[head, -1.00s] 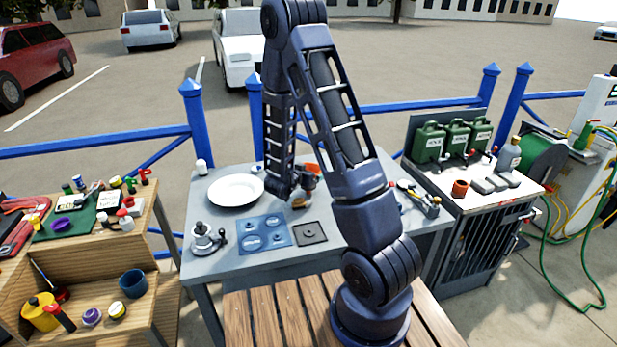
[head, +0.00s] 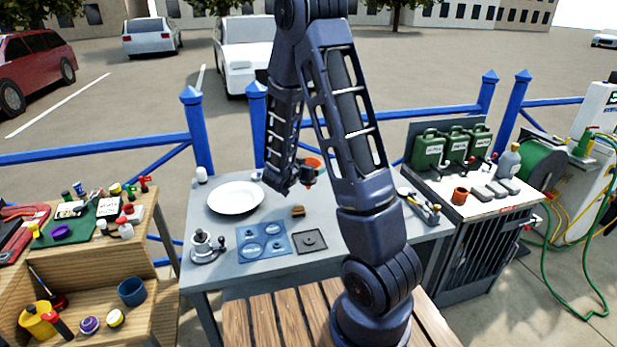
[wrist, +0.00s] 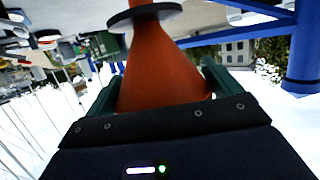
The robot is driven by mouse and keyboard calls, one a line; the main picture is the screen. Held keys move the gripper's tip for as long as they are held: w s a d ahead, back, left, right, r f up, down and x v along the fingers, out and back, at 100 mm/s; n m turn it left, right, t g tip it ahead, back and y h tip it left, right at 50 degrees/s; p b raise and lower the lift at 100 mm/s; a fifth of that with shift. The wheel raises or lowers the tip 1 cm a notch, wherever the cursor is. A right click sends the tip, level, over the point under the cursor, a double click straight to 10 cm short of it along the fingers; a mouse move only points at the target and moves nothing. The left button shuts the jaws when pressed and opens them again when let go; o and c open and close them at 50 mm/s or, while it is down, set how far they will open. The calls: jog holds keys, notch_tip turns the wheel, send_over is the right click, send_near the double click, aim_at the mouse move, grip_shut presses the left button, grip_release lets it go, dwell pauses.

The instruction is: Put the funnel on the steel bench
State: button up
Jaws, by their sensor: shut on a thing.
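The funnel is an orange-red cone with a dark ring around it (wrist: 160,75). It fills the middle of the wrist view, between the green fingers of my gripper (wrist: 162,88). In the head view a bit of the orange funnel (head: 314,162) shows at my gripper (head: 308,180), partly hidden by the gripper. My gripper is shut on the funnel and appears to hold it above the grey steel bench (head: 215,283). The bench stands in the middle, behind my arm.
On the bench are a white plate (head: 236,197), a blue mat (head: 263,240), a dark square tray (head: 310,241), a small brown block (head: 298,211) and a metal device (head: 206,246). A wooden shelf (head: 150,232) stands left, a white-topped cabinet (head: 478,205) right.

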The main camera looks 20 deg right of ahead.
notch_tip(320, 180, up, 13)
jog(key=w+d+f+n+t+y, duration=0.1)
jog(key=w+f+n+t+y, duration=0.35)
jog(key=w+f, duration=1.15)
jog(key=w+d+m+g+h, duration=0.1)
jog(key=d+m+g+h, duration=0.15)
jog(key=d, duration=1.85)
jog(key=s+d+m+g+h, duration=0.1)
jog(key=s+d, duration=0.3)
jog(key=d, duration=0.7)
jog(key=s+d+f+m+g+h, duration=0.15)
jog(key=s+d, duration=0.35)
jog(key=d, duration=0.6)
jog(key=s+d+m+g+h, duration=0.15)
jog(key=s+d, duration=0.25)
jog(key=d, duration=0.7)
jog(key=s+d+m+g+h, duration=0.1)
jog(key=s+d+m+g, duration=0.15)
jog(key=s+d, duration=1.15)
notch_tip(320, 180, down, 7)
jog(key=d, duration=0.1)
jog(key=shift+w, duration=0.45)
jog(key=shift+f+g, duration=0.1)
jog(key=shift+g, duration=0.15)
